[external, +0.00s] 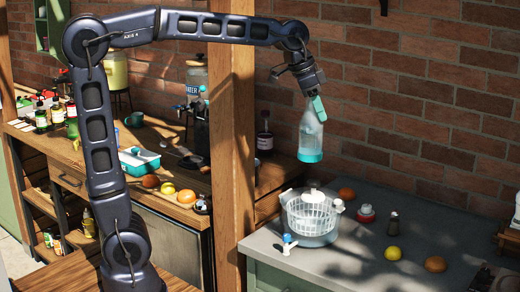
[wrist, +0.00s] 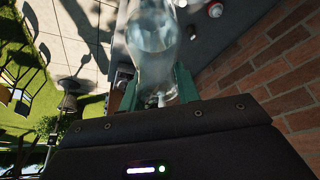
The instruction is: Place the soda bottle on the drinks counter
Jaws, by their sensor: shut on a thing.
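My gripper (external: 318,108) is shut on a clear bottle (external: 311,136) with a teal lower band, which I take to be the soda bottle. It hangs roughly upright, slightly tilted, in the air above the grey counter (external: 345,262) on the right. In the wrist view the bottle (wrist: 153,45) sits between the two green fingers (wrist: 158,92) of my gripper. Whether the grey counter is the drinks counter, I cannot tell; a water dispenser (external: 197,90) stands on the wooden counter (external: 175,185) at left.
A wooden post (external: 232,130) stands between the counters. Bottles (external: 41,118) crowd the far left.

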